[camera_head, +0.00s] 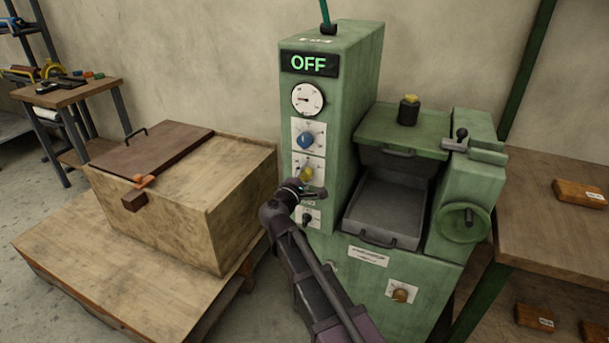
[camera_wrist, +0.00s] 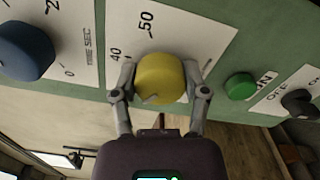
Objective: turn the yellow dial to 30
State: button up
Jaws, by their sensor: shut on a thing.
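The yellow dial (camera_wrist: 160,78) sits on a white scale plate on the green machine's front; it also shows in the head view (camera_head: 306,174), partly behind my gripper. My gripper (camera_head: 306,188) is at the dial. In the wrist view my gripper (camera_wrist: 162,85) has one finger on each side of the dial and is shut on it. The scale numbers 40 and 50 show beside the dial; other numbers are hidden. A pale pointer mark shows at the dial's lower left edge in the wrist view.
A blue dial (camera_head: 305,140) is above the yellow one. A green button (camera_wrist: 240,86) and a black switch (camera_wrist: 298,102) are close on the other side. A wooden crate (camera_head: 240,190) stands left of the machine. A metal tray (camera_head: 383,207) is to the right.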

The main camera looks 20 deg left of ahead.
jog(key=shift+w, duration=0.1)
jog(key=o, duration=1.1)
jog(key=shift+o, duration=0.2)
jog(key=s, duration=1.2)
jog(key=shift+a, duration=0.45)
